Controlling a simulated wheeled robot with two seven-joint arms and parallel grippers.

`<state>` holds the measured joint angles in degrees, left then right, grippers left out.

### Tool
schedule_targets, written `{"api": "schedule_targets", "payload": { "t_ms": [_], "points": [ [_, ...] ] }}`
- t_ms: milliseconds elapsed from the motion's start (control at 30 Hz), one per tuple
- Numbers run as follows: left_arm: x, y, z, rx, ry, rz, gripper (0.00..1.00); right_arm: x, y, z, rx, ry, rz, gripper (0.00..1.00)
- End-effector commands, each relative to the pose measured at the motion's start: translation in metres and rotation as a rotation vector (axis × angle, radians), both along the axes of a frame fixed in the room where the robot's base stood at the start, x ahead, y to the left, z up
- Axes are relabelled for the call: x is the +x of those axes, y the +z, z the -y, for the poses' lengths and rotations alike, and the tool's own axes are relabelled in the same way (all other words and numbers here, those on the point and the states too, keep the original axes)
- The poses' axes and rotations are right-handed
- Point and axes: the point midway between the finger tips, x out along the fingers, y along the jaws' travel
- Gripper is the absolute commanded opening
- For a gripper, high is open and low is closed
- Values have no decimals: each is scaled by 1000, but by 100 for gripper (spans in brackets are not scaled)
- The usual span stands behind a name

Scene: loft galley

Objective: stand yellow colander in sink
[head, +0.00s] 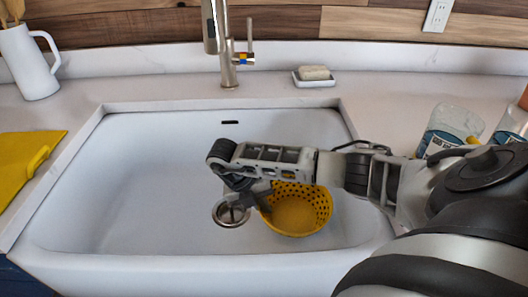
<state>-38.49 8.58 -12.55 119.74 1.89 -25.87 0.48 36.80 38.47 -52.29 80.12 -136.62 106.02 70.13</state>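The yellow colander (302,214) is inside the white sink (150,190), right of the drain (231,214). It looks upright, with its open side up and its perforated wall showing. My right gripper (255,198) reaches over the sink from the right and points down at the colander's left rim. Its fingers overlap that rim in the picture, and the arm hides part of the colander's far edge. I cannot tell whether the fingers are closed on the rim or whether the colander rests fully on the sink floor. My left gripper is not in view.
A faucet (228,70) stands behind the sink. A soap dish (314,80) with soap is at the back right, and bottles (449,128) stand on the right counter. The sink's left half is clear.

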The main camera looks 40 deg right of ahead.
Motion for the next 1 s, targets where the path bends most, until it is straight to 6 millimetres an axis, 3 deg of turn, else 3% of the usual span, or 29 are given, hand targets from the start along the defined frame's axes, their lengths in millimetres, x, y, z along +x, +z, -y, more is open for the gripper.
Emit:
{"api": "schedule_targets", "payload": {
  "t_ms": [167,533,600,633,1000],
  "points": [
    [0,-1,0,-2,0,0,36,0,-23,0,0,0,-2,0],
    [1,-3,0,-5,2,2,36,0,-28,0,-1,1,0,0],
    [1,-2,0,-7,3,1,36,0,-27,0,0,2,0,20],
    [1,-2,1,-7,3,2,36,0,-27,0,0,2,0,25],
    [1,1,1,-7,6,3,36,2,-21,-1,0,3,1,25]
  ]
}}
